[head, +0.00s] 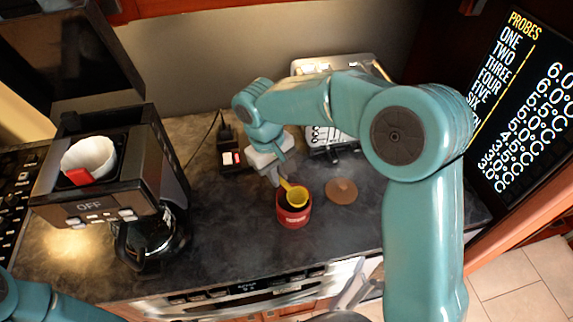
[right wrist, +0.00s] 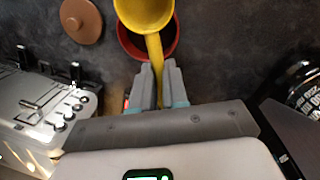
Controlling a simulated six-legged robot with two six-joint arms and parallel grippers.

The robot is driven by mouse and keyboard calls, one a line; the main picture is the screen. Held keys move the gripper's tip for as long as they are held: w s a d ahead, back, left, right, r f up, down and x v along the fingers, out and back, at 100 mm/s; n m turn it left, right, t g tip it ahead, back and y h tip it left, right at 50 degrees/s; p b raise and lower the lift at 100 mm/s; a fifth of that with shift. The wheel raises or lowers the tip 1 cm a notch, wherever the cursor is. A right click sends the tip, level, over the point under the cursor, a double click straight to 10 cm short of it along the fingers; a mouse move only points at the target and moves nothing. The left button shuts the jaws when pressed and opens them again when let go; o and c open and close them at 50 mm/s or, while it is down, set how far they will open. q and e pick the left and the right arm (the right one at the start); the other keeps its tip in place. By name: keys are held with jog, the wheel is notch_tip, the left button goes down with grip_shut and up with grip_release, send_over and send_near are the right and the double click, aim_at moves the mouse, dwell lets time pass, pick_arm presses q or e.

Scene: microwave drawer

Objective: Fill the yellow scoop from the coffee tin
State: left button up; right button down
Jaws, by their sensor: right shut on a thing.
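The coffee tin (head: 293,219) is red and stands open on the dark counter. It also shows in the right wrist view (right wrist: 172,47), with a dark inside. The yellow scoop (head: 301,191) is at the tin's mouth, its bowl overlapping the opening. In the right wrist view the scoop (right wrist: 143,14) has its handle running back between my fingers. My right gripper (head: 279,178) is shut on that handle; its fingers also show in the right wrist view (right wrist: 159,85). I cannot tell how deep the bowl sits or what it holds. My left gripper is out of view.
A brown round lid (head: 341,190) lies right of the tin. A toaster (head: 325,138) stands behind. A coffee maker (head: 95,190) with a white filter (head: 88,156) and a glass carafe (head: 153,238) stands at left. The counter between carafe and tin is clear.

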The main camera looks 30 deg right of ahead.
jog(key=w+a+r+n+t+y+b, duration=0.1)
jog(key=w+r+n+b, duration=0.1)
jog(key=r+n, duration=0.5)
jog(key=w+a+r+n+t+b, duration=0.1)
jog(key=w+a+r+n+b, duration=0.1)
jog(key=r+n, duration=0.55)
jog(key=n+g+y+p, duration=0.2)
jog(key=n+y, duration=0.2)
jog(key=y, duration=0.3)
send_over(285, 187)
jog(key=shift+m, duration=0.25)
jog(key=f, duration=0.8)
jog(key=shift+w, duration=0.25)
jog(key=shift+s+f+m, duration=0.25)
jog(key=shift+f+m, duration=0.05)
